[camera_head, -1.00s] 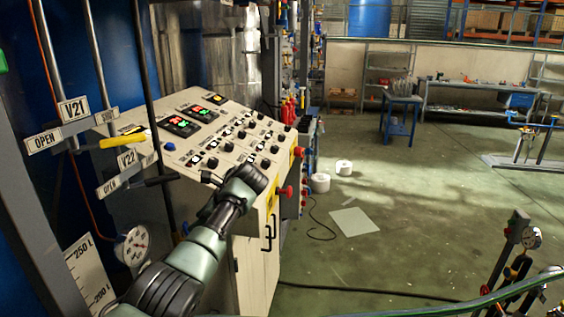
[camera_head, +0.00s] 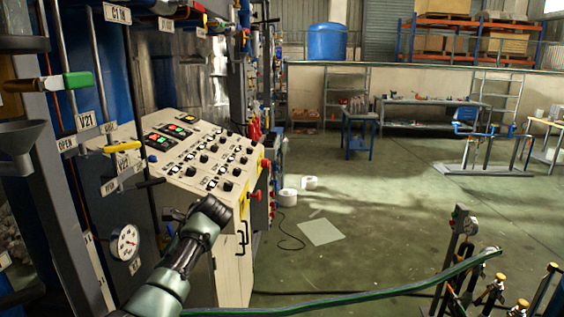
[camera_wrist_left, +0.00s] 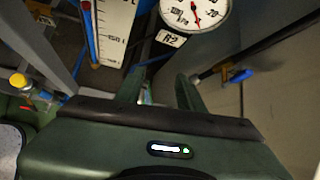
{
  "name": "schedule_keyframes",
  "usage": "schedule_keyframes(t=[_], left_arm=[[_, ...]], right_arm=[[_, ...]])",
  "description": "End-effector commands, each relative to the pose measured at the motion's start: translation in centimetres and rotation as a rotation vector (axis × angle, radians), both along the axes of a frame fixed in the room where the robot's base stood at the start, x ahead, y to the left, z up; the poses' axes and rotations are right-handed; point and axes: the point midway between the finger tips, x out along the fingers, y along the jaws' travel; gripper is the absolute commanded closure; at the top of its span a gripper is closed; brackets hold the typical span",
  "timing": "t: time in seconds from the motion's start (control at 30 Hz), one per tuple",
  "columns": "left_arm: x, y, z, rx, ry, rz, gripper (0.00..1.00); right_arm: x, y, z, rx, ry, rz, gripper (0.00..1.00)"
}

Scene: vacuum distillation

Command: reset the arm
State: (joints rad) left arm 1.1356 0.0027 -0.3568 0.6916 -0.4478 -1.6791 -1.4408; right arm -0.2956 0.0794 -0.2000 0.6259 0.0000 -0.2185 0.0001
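My left arm (camera_head: 178,258) comes in from the lower left of the head view, its bend in front of the control console's lower front. The gripper end is hard to make out there. In the left wrist view my left gripper (camera_wrist_left: 160,90) shows two dark green fingers set apart, with nothing clearly held between them. Beyond them are a round pressure gauge (camera_wrist_left: 194,12) and a white level scale (camera_wrist_left: 113,28). My right gripper is in neither view.
The control console (camera_head: 205,160) stands close to my left arm. Valve bars, the gauge (camera_head: 124,243) and a grey funnel (camera_head: 20,140) are at the left. A green hose (camera_head: 400,284) crosses the front. Valve stands are at lower right. The middle floor is open.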

Motion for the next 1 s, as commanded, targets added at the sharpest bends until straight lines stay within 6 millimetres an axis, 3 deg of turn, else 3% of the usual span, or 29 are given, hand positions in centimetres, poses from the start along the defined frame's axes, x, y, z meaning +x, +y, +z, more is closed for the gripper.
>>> schedule_keyframes(t=[0.37, 0.57, 0.67, 0.8, 1.0], left_arm=[[-2.9, -2.4, -7.9, -0.146, -0.099, 0.073, 0.62], [-7.0, -4.3, -14.0, -0.286, -0.184, 0.169, 0.62], [-10.8, -5.6, -17.8, -0.391, -0.241, 0.258, 0.62], [-17.7, -7.2, -22.1, -0.550, -0.323, 0.420, 0.62], [-28.3, -8.7, -24.4, -0.747, -0.424, 0.685, 0.62]], right_arm=[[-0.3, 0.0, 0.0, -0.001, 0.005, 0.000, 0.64], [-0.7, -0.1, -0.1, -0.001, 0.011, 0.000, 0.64], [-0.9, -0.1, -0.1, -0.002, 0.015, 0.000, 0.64], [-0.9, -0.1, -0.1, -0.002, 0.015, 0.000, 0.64], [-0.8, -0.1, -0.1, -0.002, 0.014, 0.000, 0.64]])
